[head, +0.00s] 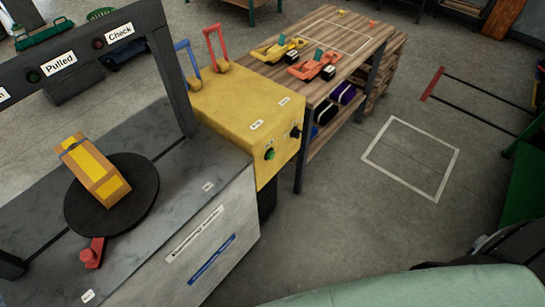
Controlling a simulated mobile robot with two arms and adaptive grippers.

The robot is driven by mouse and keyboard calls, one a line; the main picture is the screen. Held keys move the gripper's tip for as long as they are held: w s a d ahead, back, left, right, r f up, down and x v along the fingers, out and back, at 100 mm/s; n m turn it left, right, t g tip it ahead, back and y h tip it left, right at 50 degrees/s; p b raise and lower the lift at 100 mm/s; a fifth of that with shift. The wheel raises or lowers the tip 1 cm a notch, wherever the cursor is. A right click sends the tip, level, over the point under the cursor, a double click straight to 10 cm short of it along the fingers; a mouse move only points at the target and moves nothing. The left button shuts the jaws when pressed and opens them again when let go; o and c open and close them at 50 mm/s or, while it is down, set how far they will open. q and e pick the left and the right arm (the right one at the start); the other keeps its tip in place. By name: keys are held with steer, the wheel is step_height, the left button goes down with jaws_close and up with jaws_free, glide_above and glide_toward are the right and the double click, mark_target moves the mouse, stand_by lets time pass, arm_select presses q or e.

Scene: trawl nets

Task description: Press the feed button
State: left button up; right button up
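A green button (270,154) sits on the front face of a yellow machine housing (235,115), below a small white label whose text is too small to read. A black knob (295,132) sits to its right on the same face, below another small label. I cannot read which of these is named feed. Neither of my grippers shows in the head view, so nothing is seen touching the button or the knob.
A grey machine bench (213,232) adjoins the housing, with a black turntable (138,213) carrying a yellow-and-brown block (93,165). A red lever (92,253) stands beside it. A dark frame (170,75) rises above. A wooden table (335,25) stands behind; floor to the right is open.

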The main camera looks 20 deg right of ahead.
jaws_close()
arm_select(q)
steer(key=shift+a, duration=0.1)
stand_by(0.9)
